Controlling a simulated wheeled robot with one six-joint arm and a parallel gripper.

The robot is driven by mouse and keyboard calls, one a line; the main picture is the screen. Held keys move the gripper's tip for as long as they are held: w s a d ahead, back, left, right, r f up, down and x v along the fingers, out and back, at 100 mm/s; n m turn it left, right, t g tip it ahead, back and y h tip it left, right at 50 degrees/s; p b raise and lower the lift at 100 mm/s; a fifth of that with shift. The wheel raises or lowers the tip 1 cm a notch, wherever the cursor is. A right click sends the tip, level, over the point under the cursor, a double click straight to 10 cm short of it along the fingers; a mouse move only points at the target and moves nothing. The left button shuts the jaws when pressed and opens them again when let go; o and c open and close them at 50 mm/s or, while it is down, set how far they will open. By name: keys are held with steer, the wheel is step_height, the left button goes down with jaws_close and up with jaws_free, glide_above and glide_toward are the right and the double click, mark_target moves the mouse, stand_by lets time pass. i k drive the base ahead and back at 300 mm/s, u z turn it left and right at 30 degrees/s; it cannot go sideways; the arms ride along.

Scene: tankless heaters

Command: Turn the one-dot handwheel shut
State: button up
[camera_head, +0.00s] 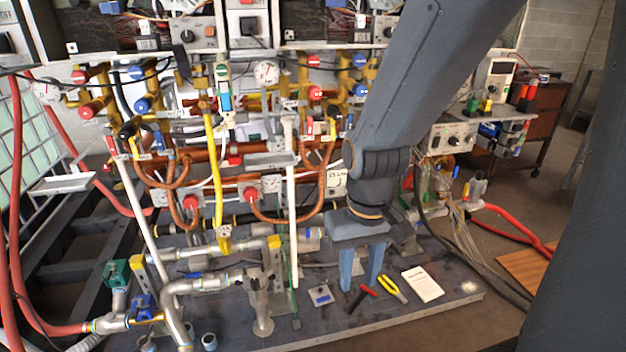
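I cannot make out dot marks on any handwheel, so I cannot tell which is the one-dot one. Several red and blue round knobs sit on the pipework, among them a red knob (87,110) and a blue knob (142,104) at upper left. Lower down are a red knob (190,203) and another red knob (250,193). My gripper (360,287) points down over the right part of the board, right of these knobs.
Red-handled pliers (362,298), a yellow-handled tool (392,289) and a white notepad (423,284) lie on the dark board (400,320). Grey pipes (215,283) and white vertical pipes (137,210) stand at left. Cables and a red hose (515,230) run at right.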

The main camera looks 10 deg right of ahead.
mark_target(190, 201)
steer(key=z, duration=1.5)
steer(key=i, duration=0.8)
steer(key=u, duration=2.7)
